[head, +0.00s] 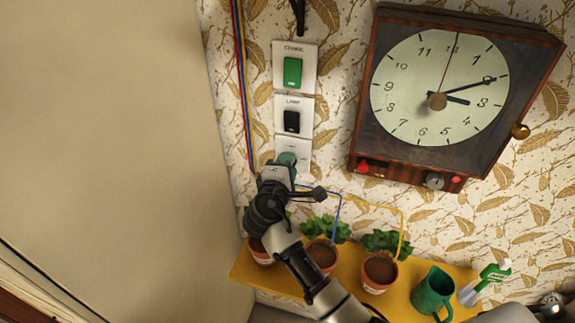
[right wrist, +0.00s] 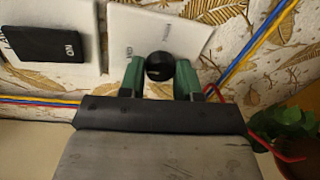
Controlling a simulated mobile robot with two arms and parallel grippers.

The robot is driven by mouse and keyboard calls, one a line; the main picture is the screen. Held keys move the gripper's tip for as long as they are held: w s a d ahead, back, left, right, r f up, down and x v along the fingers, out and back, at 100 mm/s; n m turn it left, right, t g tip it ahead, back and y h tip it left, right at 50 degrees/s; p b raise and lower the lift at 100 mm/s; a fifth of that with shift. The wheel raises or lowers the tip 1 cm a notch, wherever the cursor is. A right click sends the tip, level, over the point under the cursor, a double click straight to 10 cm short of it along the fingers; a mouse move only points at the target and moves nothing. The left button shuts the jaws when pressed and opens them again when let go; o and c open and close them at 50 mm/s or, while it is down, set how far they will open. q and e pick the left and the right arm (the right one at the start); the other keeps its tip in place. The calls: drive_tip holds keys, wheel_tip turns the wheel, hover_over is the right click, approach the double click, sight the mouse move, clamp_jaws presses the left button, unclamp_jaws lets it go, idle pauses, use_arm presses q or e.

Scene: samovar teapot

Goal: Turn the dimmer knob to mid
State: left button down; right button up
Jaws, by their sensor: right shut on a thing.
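The dimmer knob (right wrist: 160,66) is a small round black knob on a white wall plate (right wrist: 130,38). A faint light mark shows on its face in the right wrist view, but I cannot read the setting from it. My right gripper (head: 287,160) has green finger pads, one on each side of the knob, and is shut on it. In the head view the same plate (head: 292,146) is the lowest of three stacked plates, and the gripper hides the knob.
Above are a black lamp switch (head: 291,121) and a green switch (head: 292,72). A large clock (head: 440,90) hangs to the right. Coloured wires (head: 240,90) run beside the plates.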

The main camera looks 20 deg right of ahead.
drive_tip(key=o, duration=0.9)
drive_tip(key=shift+o, duration=0.2)
drive_tip(key=p+v, duration=0.2)
drive_tip(key=v, duration=0.8)
drive_tip(key=shift+s+a, duration=0.25)
drive_tip(key=shift+s, duration=0.05)
